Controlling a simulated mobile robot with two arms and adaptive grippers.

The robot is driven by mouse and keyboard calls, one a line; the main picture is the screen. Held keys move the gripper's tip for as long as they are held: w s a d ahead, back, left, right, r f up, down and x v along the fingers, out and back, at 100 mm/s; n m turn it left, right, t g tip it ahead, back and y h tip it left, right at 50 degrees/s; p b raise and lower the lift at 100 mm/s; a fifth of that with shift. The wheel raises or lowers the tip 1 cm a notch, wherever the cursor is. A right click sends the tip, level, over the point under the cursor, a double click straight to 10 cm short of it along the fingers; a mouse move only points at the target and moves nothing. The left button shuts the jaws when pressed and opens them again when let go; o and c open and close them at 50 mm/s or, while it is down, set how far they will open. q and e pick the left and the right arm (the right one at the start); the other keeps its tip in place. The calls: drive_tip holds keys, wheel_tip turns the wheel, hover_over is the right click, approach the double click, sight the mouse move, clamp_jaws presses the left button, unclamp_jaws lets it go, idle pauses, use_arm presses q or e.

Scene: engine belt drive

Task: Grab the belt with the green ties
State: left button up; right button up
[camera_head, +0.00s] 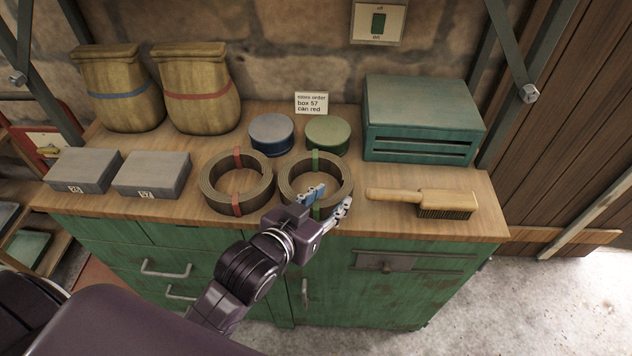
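The belt with the green ties (286,178) is a coiled brown ring lying on the wooden bench top, right of centre. A similar belt with red ties (208,186) lies to its left. My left gripper (326,200) is at the front right part of the green-tied belt, its two fingers apart, one on the inner side and one towards the outer right. It hides part of the belt's front rim; I cannot tell whether the fingers touch it. My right gripper is not in view.
A blue can (271,134) and a green can (327,134) stand behind the belts. A brush (425,200) lies to the right, before a teal box (420,115). Grey boxes (152,172) and sacks (198,90) stand left. A card (311,103) stands behind the cans.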

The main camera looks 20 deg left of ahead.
sight(343, 189)
use_arm(q)
drive_tip(key=shift+p+x, duration=0.55)
drive_tip(key=shift+x, duration=2.6)
drive_tip(key=shift+d, duration=0.15)
drive_tip(key=shift+s, duration=0.1)
clamp_jaws()
